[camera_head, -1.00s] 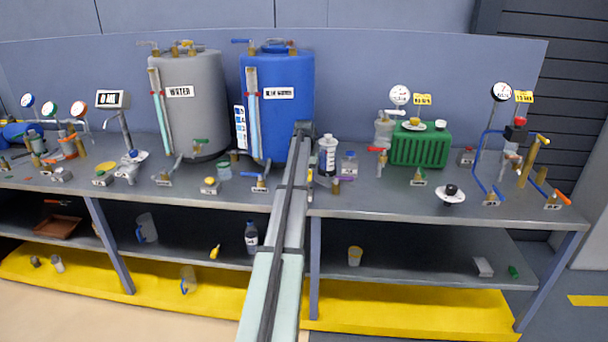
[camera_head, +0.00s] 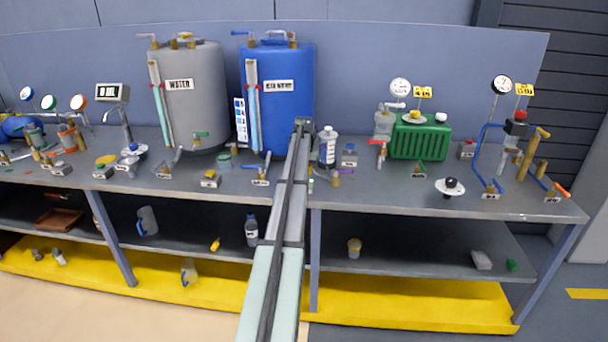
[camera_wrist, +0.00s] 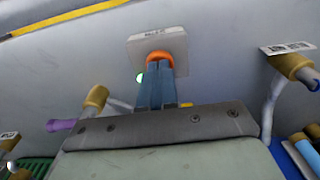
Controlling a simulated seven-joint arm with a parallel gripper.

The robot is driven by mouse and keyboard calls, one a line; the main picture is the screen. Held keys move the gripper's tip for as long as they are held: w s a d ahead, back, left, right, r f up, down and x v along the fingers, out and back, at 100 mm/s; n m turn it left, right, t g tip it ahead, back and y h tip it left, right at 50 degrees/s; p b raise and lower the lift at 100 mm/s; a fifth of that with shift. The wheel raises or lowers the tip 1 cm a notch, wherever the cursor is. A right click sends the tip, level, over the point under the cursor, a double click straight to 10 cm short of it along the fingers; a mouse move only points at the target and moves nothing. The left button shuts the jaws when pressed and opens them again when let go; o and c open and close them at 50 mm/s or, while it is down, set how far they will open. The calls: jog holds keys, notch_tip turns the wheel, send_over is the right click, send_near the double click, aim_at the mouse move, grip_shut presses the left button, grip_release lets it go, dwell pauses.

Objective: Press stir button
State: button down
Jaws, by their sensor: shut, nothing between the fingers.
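An orange button (camera_wrist: 159,56) sits on a pale square plate with a small printed label (camera_wrist: 153,33) in the wrist view; the label is too small to read. My gripper (camera_wrist: 157,68) has its blue fingers together, with the tips right at the button and covering part of it. I cannot tell whether they touch or press it. A small green light (camera_wrist: 140,77) shows just left of the fingers. In the head view my arm hides the button and the gripper.
A purple-handled valve (camera_wrist: 75,122) stands left of the fingers in the wrist view, and another valve (camera_wrist: 290,65) stands right. In the head view, the blue tank (camera_head: 285,110), a white bottle (camera_head: 327,148) and a green ribbed box (camera_head: 421,141) stand around my arm.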

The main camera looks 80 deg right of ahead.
notch_tip(320, 180, up, 14)
dwell(0.6)
jog(key=shift+r, duration=0.1)
dwell(0.4)
